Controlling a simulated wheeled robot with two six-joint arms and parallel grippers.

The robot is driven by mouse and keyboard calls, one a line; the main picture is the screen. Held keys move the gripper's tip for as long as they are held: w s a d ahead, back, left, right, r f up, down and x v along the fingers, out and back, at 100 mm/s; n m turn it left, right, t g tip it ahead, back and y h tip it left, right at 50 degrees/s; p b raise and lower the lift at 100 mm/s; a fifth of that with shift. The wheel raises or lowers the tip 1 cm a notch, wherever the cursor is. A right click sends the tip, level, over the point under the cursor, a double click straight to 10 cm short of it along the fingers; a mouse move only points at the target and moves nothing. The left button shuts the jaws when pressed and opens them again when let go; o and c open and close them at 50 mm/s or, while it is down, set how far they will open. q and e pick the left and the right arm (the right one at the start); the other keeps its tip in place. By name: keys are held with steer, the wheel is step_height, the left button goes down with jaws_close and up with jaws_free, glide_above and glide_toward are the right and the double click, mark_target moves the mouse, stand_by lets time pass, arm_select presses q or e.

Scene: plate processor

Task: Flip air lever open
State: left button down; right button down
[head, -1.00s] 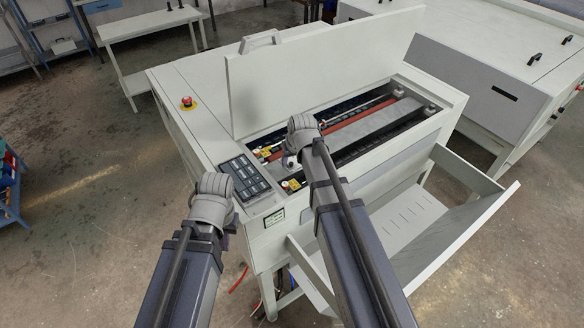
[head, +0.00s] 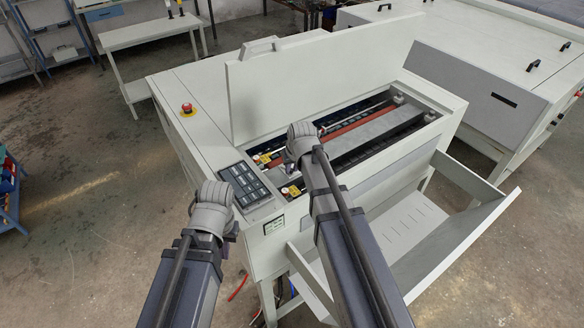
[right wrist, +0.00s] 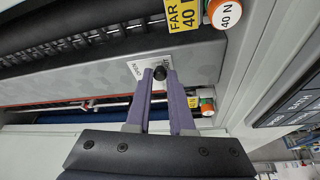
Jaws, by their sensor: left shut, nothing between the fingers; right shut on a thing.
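The air lever (right wrist: 160,72) shows in the right wrist view as a small black knob on a grey panel with a white label (right wrist: 136,69). The fingertips of my right gripper (right wrist: 159,79) are closed around the knob. In the head view my right gripper (head: 290,166) is inside the processor's open bay at its near left end, mostly hidden behind my wrist, and the lever cannot be made out there. My left gripper (head: 232,232) is shut and empty, low in front of the machine, largely hidden by my left wrist.
The processor (head: 190,140) has its lid (head: 290,85) raised behind the bay. A button panel (head: 245,184) lies left of the bay and a red emergency button (head: 187,108) on the top. Yellow labels and round dials (right wrist: 226,13) sit close to my right fingers. A tray (head: 410,225) juts out in front.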

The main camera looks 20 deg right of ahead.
steer(key=shift+d, duration=0.1)
steer(key=n, duration=0.1)
steer(key=w+d+n+y, duration=0.1)
steer(key=n, duration=0.1)
steer(key=d+n+y, duration=0.1)
steer(key=n, duration=0.1)
steer(key=shift+w+g, duration=0.3)
steer(key=n, duration=0.1)
steer(key=w+n, duration=0.1)
steer(key=shift+d+n+g+y, duration=0.3)
steer(key=shift+n, duration=0.1)
steer(key=shift+w+d+n+g+y, duration=0.1)
steer(key=shift+w+n+g+y, duration=0.15)
steer(key=shift+n, duration=0.5)
steer(key=shift+w+d+n+g+y, duration=0.15)
steer(key=shift+w+n+y, duration=0.1)
steer(key=shift+n, duration=0.5)
steer(key=c, duration=0.8)
jaws_free()
steer(key=shift+r, duration=0.1)
